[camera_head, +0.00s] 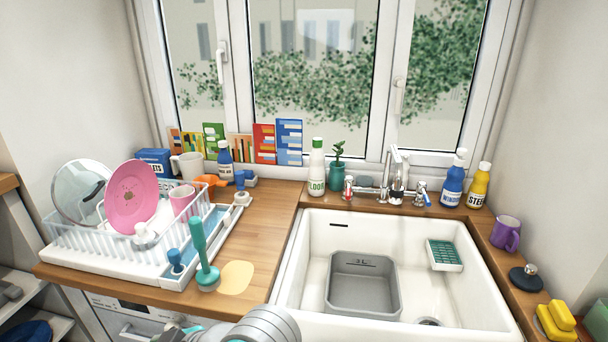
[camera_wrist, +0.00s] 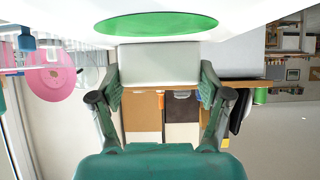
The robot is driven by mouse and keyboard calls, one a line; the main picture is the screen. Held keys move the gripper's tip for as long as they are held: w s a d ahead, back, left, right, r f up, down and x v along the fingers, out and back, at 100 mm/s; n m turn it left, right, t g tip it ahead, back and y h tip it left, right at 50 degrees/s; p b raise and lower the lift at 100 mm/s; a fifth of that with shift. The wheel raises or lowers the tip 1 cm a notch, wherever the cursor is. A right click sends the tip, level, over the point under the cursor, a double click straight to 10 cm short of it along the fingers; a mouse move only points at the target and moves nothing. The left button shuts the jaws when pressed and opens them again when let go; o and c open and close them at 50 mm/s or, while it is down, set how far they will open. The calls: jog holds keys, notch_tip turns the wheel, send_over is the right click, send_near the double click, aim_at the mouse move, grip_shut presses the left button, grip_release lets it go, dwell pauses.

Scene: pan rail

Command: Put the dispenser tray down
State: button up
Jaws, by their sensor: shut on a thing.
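My gripper (camera_wrist: 160,74) shows in the wrist view with its two dark green fingers on either side of a pale grey-white block (camera_wrist: 158,62), and it is shut on that block. I take this block to be the dispenser tray; its full shape is hidden. Just beyond the block is a flat green oval (camera_wrist: 155,23) against a broad white surface (camera_wrist: 245,12). I cannot tell whether the oval or the white surface belongs to the tray. The head view shows neither the gripper nor the held block, only my grey arm at the bottom edge.
The white sink (camera_head: 292,262) holds a grey tub (camera_head: 364,286) and a small green-and-white rack (camera_head: 444,255). A full dish rack (camera_head: 98,254) and a teal brush (camera_head: 200,250) stand left. A yellow patch (camera_head: 237,276) lies on the wooden counter (camera_head: 262,222), which has some free room.

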jog(key=shift+s+d+f, duration=0.2)
jog(key=shift+s, duration=0.05)
jog(key=shift+w+d+f, duration=0.3)
jog(key=shift+f, duration=0.05)
jog(key=w+d+f+m+t+h, duration=0.3)
jog(key=w+d+f+m, duration=0.1)
jog(key=d+f, duration=0.9)
jog(key=w+d+f+m+t+h, duration=0.4)
jog(key=d+f+m, duration=0.3)
jog(key=d+f, duration=0.7)
jog(key=w+d+f+m+t+h, duration=0.3)
jog(key=d+f+m, duration=0.3)
jog(key=d+f, duration=0.8)
jog(key=shift+w+d+t+h, duration=0.3)
jog(key=shift+w+d+h, duration=0.4)
jog(key=shift+w+d, duration=0.3)
